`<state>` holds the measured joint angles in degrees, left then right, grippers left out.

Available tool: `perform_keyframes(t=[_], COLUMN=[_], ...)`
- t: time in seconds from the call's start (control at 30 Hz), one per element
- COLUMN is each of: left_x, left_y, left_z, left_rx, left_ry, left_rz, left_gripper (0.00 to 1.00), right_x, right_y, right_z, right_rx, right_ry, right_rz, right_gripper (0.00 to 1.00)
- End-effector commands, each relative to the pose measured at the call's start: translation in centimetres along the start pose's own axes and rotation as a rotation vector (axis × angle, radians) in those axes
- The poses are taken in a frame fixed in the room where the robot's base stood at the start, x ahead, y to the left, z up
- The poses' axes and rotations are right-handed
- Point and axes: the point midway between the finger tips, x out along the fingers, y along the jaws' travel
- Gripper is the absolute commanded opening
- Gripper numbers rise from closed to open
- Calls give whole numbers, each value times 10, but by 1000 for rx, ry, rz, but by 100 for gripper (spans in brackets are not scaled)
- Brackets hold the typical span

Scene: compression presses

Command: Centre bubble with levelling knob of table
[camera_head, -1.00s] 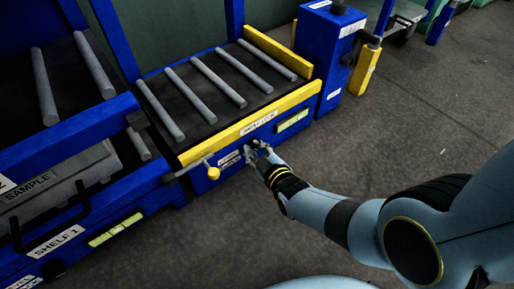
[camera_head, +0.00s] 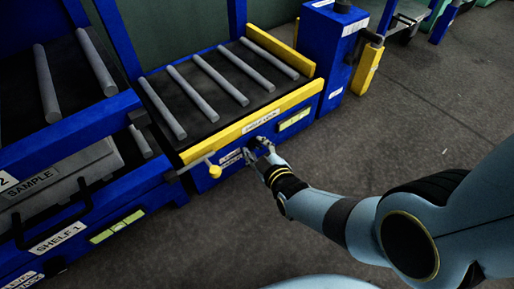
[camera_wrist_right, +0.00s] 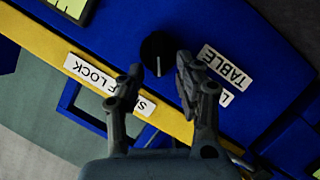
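The table (camera_head: 215,85) is a blue roller stand with a yellow front rail. A yellow-green level vial (camera_head: 294,120) is set in its front; its bubble is too small to make out. The vial's edge also shows in the right wrist view (camera_wrist_right: 72,8). The black round levelling knob (camera_wrist_right: 157,52) with a white pointer line is on the blue front, beside a TABLE label (camera_wrist_right: 227,66). My left gripper is out of view.
A yellow ball-ended shelf-lock handle (camera_head: 214,171) sticks out left of my right gripper. Shelf 1 (camera_head: 57,239), with its own level vial (camera_head: 116,226), is at the left. The floor in front is clear.

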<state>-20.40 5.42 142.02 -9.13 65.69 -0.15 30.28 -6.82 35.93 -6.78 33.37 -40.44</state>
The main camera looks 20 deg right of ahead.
Motion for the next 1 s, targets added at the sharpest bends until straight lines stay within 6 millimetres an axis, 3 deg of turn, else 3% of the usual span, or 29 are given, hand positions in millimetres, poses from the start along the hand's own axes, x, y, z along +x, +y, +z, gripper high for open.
perform_keyframes(t=[0.37,0.8,1.0], left_x=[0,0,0], left_y=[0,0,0], left_z=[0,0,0], left_rx=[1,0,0], left_ry=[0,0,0], left_rz=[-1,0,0], left_gripper=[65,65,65], right_x=[-6,-26,-30], right_y=[10,48,56], right_z=[-14,-63,-73], right_rx=[0,0,-1], right_ry=[3,2,0], right_rz=[0,-1,-2], right_gripper=[35,35,35])
